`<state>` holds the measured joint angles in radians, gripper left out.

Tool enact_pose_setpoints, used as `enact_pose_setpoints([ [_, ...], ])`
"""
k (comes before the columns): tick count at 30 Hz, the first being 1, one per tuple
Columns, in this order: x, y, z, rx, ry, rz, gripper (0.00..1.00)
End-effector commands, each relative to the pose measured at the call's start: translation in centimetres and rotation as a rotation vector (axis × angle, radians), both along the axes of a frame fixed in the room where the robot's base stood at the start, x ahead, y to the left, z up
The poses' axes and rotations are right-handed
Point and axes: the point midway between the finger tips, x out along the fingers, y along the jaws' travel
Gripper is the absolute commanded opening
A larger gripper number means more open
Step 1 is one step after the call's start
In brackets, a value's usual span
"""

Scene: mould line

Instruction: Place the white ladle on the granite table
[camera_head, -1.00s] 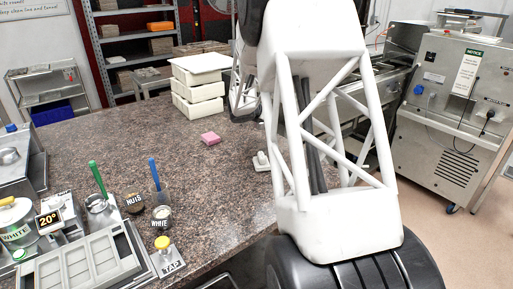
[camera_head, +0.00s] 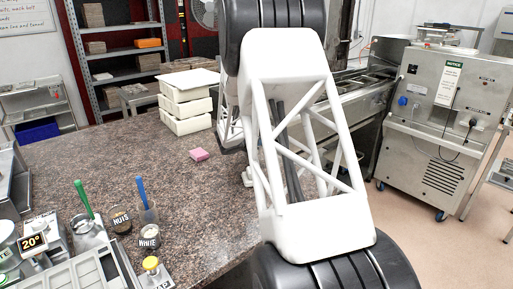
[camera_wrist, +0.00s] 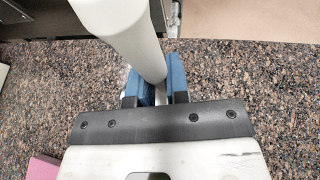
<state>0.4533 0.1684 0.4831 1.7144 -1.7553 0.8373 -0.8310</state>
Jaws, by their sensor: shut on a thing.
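The white ladle (camera_wrist: 122,32) shows in the wrist view as a thick, smooth white shape running from the top edge down to my gripper (camera_wrist: 160,88). My gripper's blue fingers are shut on its narrow lower end. The rest of the ladle is cut off by the frame. The speckled brown granite table (camera_wrist: 250,95) lies below the fingers; whether the ladle touches it I cannot tell.
A pink block (camera_head: 199,155) lies on the table near my gripper. White stacked boxes (camera_head: 186,112) stand behind it. Cups (camera_head: 121,219) and a mould tray (camera_head: 75,276) crowd the front left. A steel machine (camera_head: 440,130) stands at the right. The table's middle is clear.

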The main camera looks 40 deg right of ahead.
Motion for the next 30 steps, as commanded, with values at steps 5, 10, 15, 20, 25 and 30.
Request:
enact_pose_setpoints([
  [5,0.0,0.0,-2.1,0.002,0.003,0.0,0.0],
  [10,0.0,0.0,-3.0,0.0,0.0,0.0,0.0],
  [15,0.0,0.0,-3.0,0.0,-0.001,0.0,0.0],
  [20,0.0,0.0,-3.1,0.0,0.0,0.0,0.0],
  [25,0.0,0.0,-3.2,0.0,0.0,0.0,0.28],
  [30,0.0,0.0,-3.2,0.001,0.0,0.0,0.41],
])
